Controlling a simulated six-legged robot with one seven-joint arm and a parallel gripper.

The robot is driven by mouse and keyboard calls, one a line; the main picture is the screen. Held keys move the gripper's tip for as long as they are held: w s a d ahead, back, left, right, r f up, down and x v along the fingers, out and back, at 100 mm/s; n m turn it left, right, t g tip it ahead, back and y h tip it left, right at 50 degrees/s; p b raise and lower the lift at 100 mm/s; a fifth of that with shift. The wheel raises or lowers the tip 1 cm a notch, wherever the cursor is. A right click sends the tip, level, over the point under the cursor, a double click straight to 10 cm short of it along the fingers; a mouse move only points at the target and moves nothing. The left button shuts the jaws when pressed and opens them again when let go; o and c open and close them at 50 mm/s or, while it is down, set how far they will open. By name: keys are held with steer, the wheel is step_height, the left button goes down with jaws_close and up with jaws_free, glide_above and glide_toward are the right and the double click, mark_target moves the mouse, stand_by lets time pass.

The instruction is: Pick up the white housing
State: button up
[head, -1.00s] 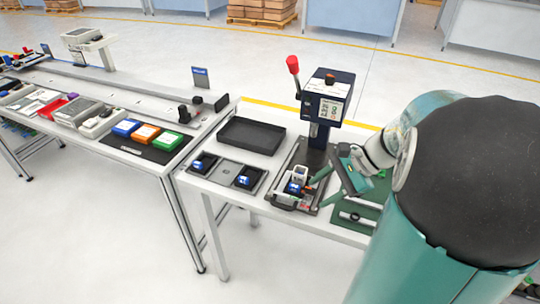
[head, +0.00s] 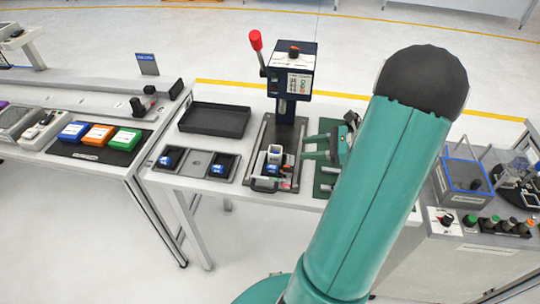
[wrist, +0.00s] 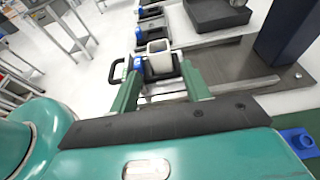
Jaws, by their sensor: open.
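The white housing (head: 274,153) stands upright in the press fixture, with an open top and a blue part just below it. In the wrist view the white housing (wrist: 158,58) lies ahead, in line with the space between my fingers. My gripper (head: 306,147) is just to the right of the housing, its two green fingers parallel and pointing left. In the wrist view my gripper (wrist: 158,82) is open with nothing clearly held. I cannot tell whether the fingertips overlap the housing's sides.
The press (head: 289,75) with a red-knobbed lever stands behind the fixture. A black tray (head: 214,119) lies to the left, and a grey holder with blue parts (head: 196,165) is in front of it. A green board (head: 326,180) lies under my gripper.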

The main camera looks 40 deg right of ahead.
mark_target(275, 153)
steer(key=x, duration=0.5)
steer(key=shift+f, duration=0.15)
steer(key=x, duration=0.5)
steer(key=shift+w+a, duration=0.2)
steer(key=shift+a, duration=0.15)
steer(key=c, duration=0.7)
